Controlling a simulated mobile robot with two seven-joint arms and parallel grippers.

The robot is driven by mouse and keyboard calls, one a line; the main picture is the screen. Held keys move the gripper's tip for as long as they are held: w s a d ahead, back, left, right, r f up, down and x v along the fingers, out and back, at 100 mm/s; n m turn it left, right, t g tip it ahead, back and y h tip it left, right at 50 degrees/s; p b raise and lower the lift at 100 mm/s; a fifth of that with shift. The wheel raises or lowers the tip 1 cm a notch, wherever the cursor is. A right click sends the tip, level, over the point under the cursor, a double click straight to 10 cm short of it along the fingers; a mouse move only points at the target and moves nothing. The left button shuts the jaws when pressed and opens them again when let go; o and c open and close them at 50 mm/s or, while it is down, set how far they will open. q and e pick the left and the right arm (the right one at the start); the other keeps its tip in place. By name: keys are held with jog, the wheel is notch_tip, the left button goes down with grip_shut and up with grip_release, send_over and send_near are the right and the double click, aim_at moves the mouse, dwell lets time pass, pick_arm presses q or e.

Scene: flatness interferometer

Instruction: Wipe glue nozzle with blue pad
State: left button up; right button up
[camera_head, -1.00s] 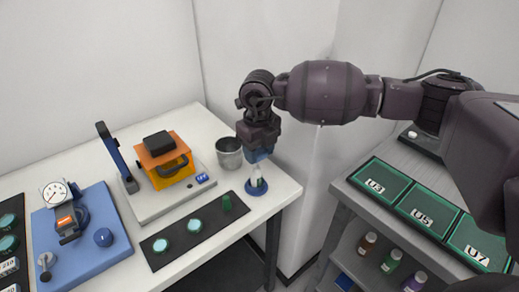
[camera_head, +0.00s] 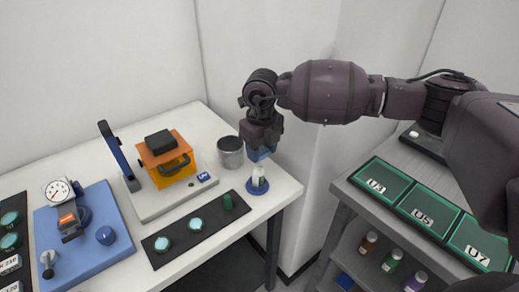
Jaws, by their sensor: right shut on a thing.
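My right gripper (camera_head: 259,150) points down at the right end of the white table, shut on the blue pad (camera_head: 260,154). The pad is just above the glue nozzle (camera_head: 258,174), a small pale upright tip on a round blue base (camera_head: 260,187). I cannot tell whether the pad touches the nozzle. My left gripper is not in view.
A grey metal cup (camera_head: 230,152) stands just left of the nozzle. A dark strip (camera_head: 178,240) with teal discs and a green cylinder lies in front. An orange instrument (camera_head: 166,160) and a blue dial-gauge plate (camera_head: 113,253) stand further left. A shelf with green trays (camera_head: 382,182) is right.

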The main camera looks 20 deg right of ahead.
jog(key=shift+a, duration=0.15)
jog(key=shift+s+a, duration=0.1)
jog(key=shift+a, duration=0.05)
jog(key=shift+s+a, duration=0.1)
jog(key=shift+a, duration=0.3)
jog(key=shift+d, duration=0.1)
jog(key=shift+w+d, duration=0.2)
jog(key=shift+d, duration=0.35)
jog(key=shift+a, duration=0.1)
